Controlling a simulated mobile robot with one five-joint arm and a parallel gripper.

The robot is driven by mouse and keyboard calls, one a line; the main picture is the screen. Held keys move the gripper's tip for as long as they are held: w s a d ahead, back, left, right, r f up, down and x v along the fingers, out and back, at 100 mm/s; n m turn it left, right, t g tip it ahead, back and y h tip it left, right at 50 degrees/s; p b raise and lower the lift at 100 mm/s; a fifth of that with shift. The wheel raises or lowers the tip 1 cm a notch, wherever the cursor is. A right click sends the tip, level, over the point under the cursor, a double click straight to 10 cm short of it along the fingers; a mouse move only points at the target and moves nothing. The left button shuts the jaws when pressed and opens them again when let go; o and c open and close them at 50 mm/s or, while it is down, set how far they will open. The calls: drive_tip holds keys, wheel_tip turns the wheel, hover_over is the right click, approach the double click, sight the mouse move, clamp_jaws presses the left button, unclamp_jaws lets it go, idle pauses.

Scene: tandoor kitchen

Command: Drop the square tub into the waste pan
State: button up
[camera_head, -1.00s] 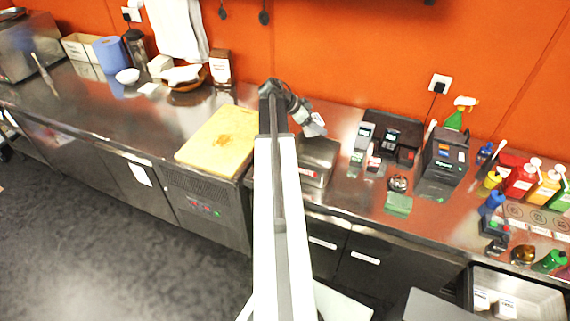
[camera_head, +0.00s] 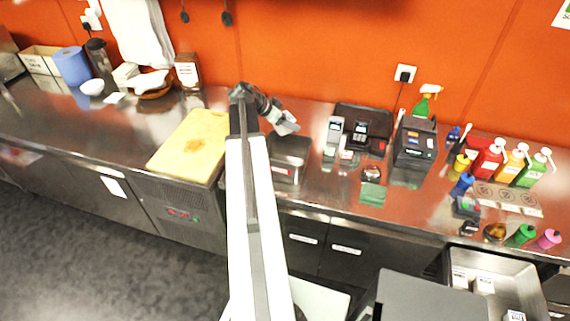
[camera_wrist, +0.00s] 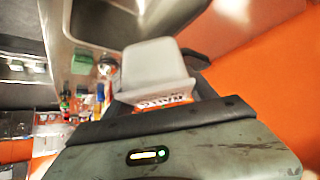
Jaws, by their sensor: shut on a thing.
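My gripper (camera_head: 285,123) is at the end of my outstretched arm, above the back counter. It is shut on a pale grey square tub (camera_head: 289,127). In the wrist view the tub (camera_wrist: 152,68) sticks out past the dark jaw, tilted, with an orange-and-white label at its near edge. A steel pan with a small red label (camera_head: 283,172), which looks like the waste pan, stands on the counter just below the gripper. The tub looks to be above it and apart from it. The pan's inside is mostly dark; I cannot tell its contents.
A yellow cutting board (camera_head: 190,145) lies left of the pan. Card readers (camera_head: 359,133) and a black printer-like machine (camera_head: 414,143) stand to the right. Sauce pump bottles (camera_head: 487,160) are farther right. A steel basin (camera_head: 535,287) with several labelled boxes is at lower right.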

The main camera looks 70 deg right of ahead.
wheel_tip(320, 180, down, 4)
drive_tip(key=b, duration=0.3)
drive_tip(key=shift+f, duration=0.15)
drive_tip(key=o, duration=1.7)
drive_tip(key=shift+r, duration=0.2)
drive_tip(key=p+v, duration=0.5)
drive_tip(key=v, duration=0.3)
drive_tip(key=shift+p, duration=0.4)
drive_tip(key=shift+f, duration=0.2)
